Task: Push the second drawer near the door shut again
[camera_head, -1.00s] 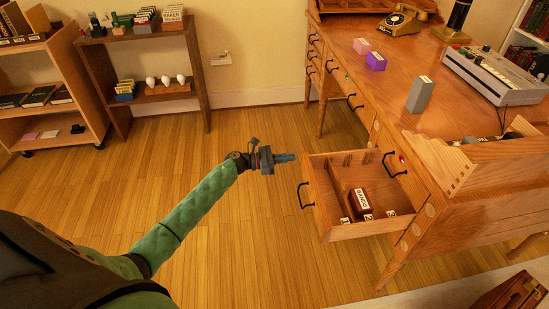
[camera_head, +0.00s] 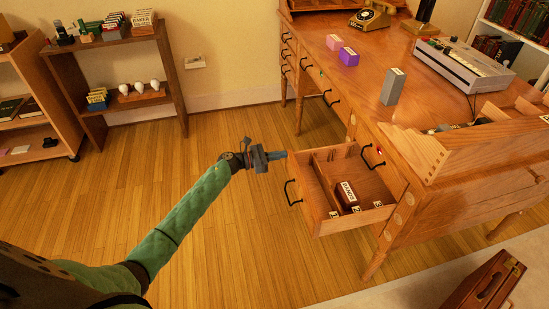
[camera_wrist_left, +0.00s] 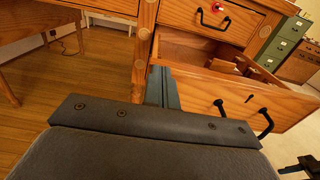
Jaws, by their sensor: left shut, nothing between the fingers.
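The open drawer (camera_head: 340,229) juts from the desk's near pedestal. Its front, with a black handle (camera_head: 291,192), faces left. Inside are dividers, number tags and a dark red box (camera_head: 347,193) with a white label. My left gripper (camera_head: 285,154) is shut and empty, at the far top corner of the drawer front; I cannot tell whether it touches. In the left wrist view its closed fingers (camera_wrist_left: 163,88) point at the left end of the drawer front (camera_wrist_left: 205,92).
The desk (camera_head: 345,80) bears a pink block, a purple block (camera_head: 349,57), a grey block (camera_head: 392,87) and a keyed machine (camera_head: 465,65). A wooden case (camera_head: 485,283) stands at lower right. Floor to the left is clear.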

